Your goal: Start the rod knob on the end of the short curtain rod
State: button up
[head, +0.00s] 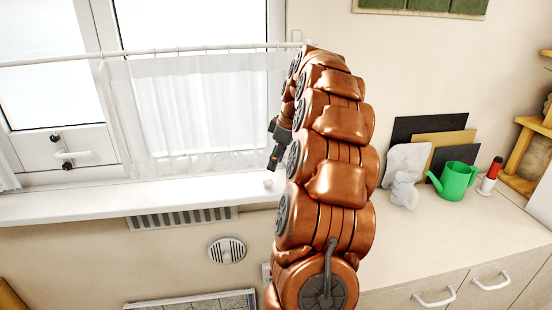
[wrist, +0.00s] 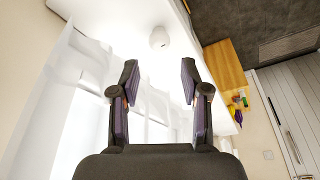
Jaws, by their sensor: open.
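The white rod knob (head: 268,182) is a small pale round piece on the window sill (head: 120,200). It also shows in the wrist view (wrist: 159,38), ahead of my fingertips and between their lines. My gripper (head: 272,164) points down just above the knob; in the wrist view my gripper (wrist: 159,70) is open, with nothing between the fingers. The thin white curtain rod (head: 180,49) runs across the window with a sheer white curtain (head: 190,110) on it. Its right end is near the top of my arm, which partly blocks that area.
The counter (head: 420,235) at right holds a green watering can (head: 454,180), a red-and-white bottle (head: 490,176), pale rounded objects (head: 405,170) and leaning boards (head: 430,130). A window handle (head: 68,157) is at left. Most of the sill left of the knob is clear.

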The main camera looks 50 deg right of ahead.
aim_at(269, 180)
jog(key=shift+b+x, duration=0.7)
jog(key=shift+x, duration=2.8)
jog(key=shift+c, duration=0.4)
jog(key=c, duration=0.6)
jog(key=shift+o, duration=0.2)
jog(key=shift+r+p, duration=0.35)
jog(key=shift+r, duration=3.15)
